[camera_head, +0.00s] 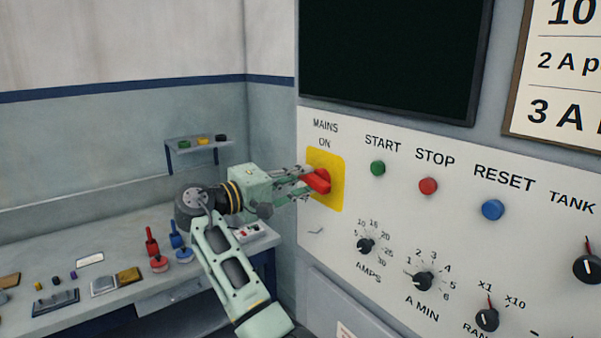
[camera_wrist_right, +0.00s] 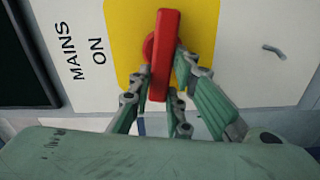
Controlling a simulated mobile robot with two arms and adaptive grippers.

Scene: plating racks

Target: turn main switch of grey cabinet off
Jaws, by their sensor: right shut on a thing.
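The main switch is a red handle (camera_head: 318,181) on a yellow plate (camera_head: 336,193) on the front of the grey cabinet (camera_head: 440,240), under the words MAINS and ON. My right gripper (camera_head: 308,181) reaches it from the left and is shut on the red handle. In the right wrist view the red handle (camera_wrist_right: 164,55) stands between the two fingers (camera_wrist_right: 161,82), in front of the yellow plate (camera_wrist_right: 125,40). The handle's pivot is partly hidden behind it. My left gripper is out of view.
Green START (camera_head: 378,168), red STOP (camera_head: 428,186) and blue RESET (camera_head: 493,209) buttons sit right of the switch, with knobs such as AMPS (camera_head: 365,246) below. A bench (camera_head: 120,290) with tools and a small wall shelf (camera_head: 200,146) are at left.

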